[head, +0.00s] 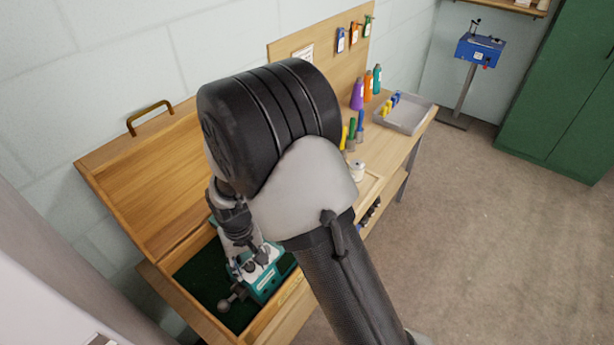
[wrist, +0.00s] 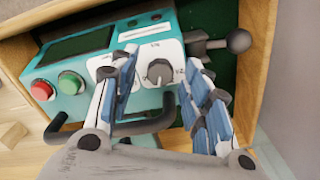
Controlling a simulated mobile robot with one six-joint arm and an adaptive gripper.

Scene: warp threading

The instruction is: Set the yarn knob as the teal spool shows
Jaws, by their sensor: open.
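A teal machine (head: 268,284) sits inside an open wooden chest. In the wrist view its teal housing (wrist: 70,103) carries a grey round knob (wrist: 160,72) on a white dial plate. The lettering around the knob is too blurred to read. My gripper (wrist: 159,67) is open, its blue-padded fingers on either side of the knob, with visible gaps and no clear contact. In the head view my arm hides much of the machine and the knob. I cannot make out a teal spool in either view.
A red button (wrist: 41,90) and a green button (wrist: 71,83) sit left of the knob, below a dark screen (wrist: 80,45). A ball-ended lever (wrist: 238,41) sticks out right. The chest's raised lid (head: 140,170) leans by the wall. A grey tray (head: 405,118) stands farther along the bench.

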